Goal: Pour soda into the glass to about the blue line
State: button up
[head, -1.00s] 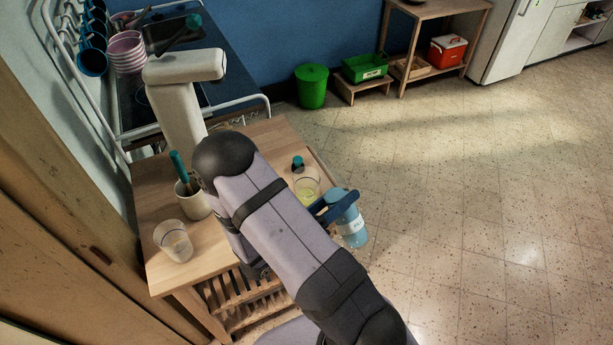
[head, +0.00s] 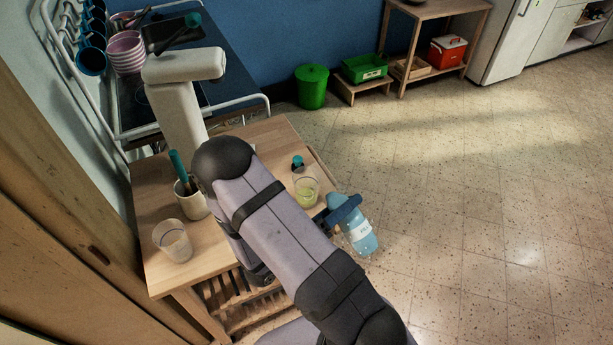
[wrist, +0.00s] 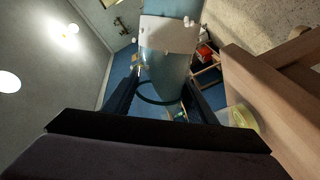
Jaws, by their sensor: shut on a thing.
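My gripper (head: 341,213) is shut on a light blue soda bottle (head: 364,240) with a white label, held off the right edge of the table. The bottle is tilted, and it also shows between the fingers in the wrist view (wrist: 168,68). A clear glass (head: 306,185) stands upright on the table, up and left of the gripper, apart from the bottle. It has yellow-green liquid in its lower part. The glass also shows at the right in the wrist view (wrist: 240,117). I cannot make out the blue line. No stream of soda shows.
The wooden table (head: 160,275) also bears a second clear glass (head: 173,243) at the left, a white cup (head: 192,204) with a teal-handled tool, and a small dark-and-teal item (head: 297,162) behind the soda glass. Open floor lies to the right.

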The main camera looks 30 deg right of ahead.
jog(key=shift+s+d+f+n+b, duration=0.1)
jog(key=shift+s+f+n+b, duration=0.35)
jog(key=shift+f+n, duration=0.3)
dwell(0.7)
jog(key=shift+s+d+r+n, duration=0.1)
jog(key=shift+s+r+n, duration=0.05)
jog(key=shift+n, duration=0.8)
dwell(0.3)
jog(key=shift+w+r+n+g+p, duration=0.2)
jog(key=shift+r+n+p, duration=0.3)
jog(key=shift+p, duration=0.5)
jog(key=shift+w+r+n+g+p, duration=0.1)
jog(key=shift+w+r+n+p, duration=0.15)
jog(key=shift+r+p, duration=0.5)
jog(key=shift+r+n+p, duration=0.65)
jog(key=shift+n+p, duration=0.2)
jog(key=shift+p, duration=0.8)
dwell(1.2)
jog(key=shift+f, duration=0.1)
notch_tip(320, 180, down, 3)
jog(key=m+b, duration=0.1)
jog(key=b, duration=0.3)
jog(key=shift+s+m, duration=0.1)
jog(key=shift+m, duration=0.2)
jog(key=shift+s, duration=0.1)
jog(key=shift+r+m, duration=0.3)
jog(key=shift+r, duration=0.05)
